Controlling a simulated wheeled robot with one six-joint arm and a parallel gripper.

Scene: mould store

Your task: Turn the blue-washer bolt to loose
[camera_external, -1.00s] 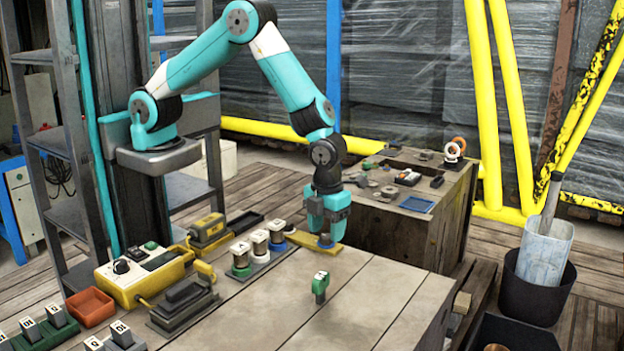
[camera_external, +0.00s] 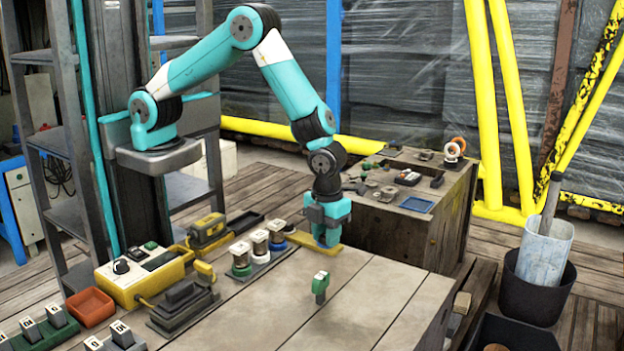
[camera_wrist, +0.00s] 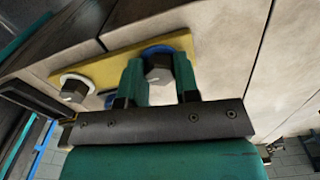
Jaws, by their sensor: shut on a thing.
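The blue-washer bolt (camera_wrist: 158,68) shows in the wrist view as a grey hex head over a blue washer (camera_wrist: 160,49). It sits at one end of a yellow plate (camera_wrist: 115,62) on the bench. My gripper (camera_wrist: 158,78) has its two teal fingers on either side of the hex head, shut on it. A second hex bolt (camera_wrist: 74,90) with a white washer sits at the plate's other end. In the external view my gripper (camera_external: 328,243) is down at the right end of the yellow plate (camera_external: 308,241) and hides the blue-washer bolt.
Several labelled posts with coloured rings (camera_external: 259,243) stand left of the plate. A green block (camera_external: 320,284) stands on the bench in front. A yellow control box (camera_external: 138,272) is at the left. The bench's right front is clear.

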